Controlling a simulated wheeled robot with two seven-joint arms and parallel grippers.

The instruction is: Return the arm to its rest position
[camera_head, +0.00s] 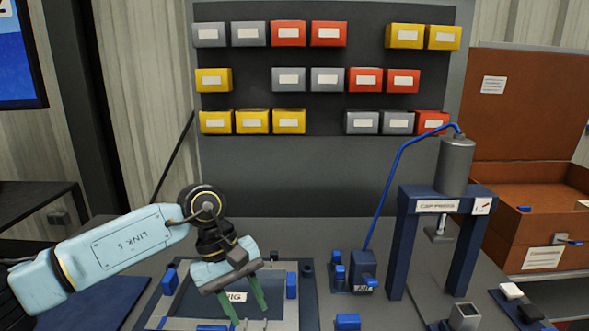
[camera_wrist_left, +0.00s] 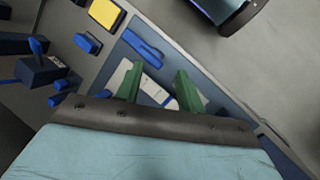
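My left arm (camera_head: 117,252) reaches in from the left in the head view. Its gripper (camera_head: 248,312) points down over the jig (camera_head: 307,309), with its two green fingers apart. In the left wrist view the fingers of the left gripper (camera_wrist_left: 158,88) are spread, with nothing seen held between them. The jig's floor, with pale strips, shows beyond them. I cannot tell how high the fingertips are above the jig. My right arm and gripper are not in view.
Blue clamps (camera_head: 292,285) stand around the jig. A blue air unit (camera_head: 363,268) and a cap press (camera_head: 451,204) stand to the right. An open brown case (camera_head: 535,225) is at far right. A bin rack (camera_head: 330,160) stands behind.

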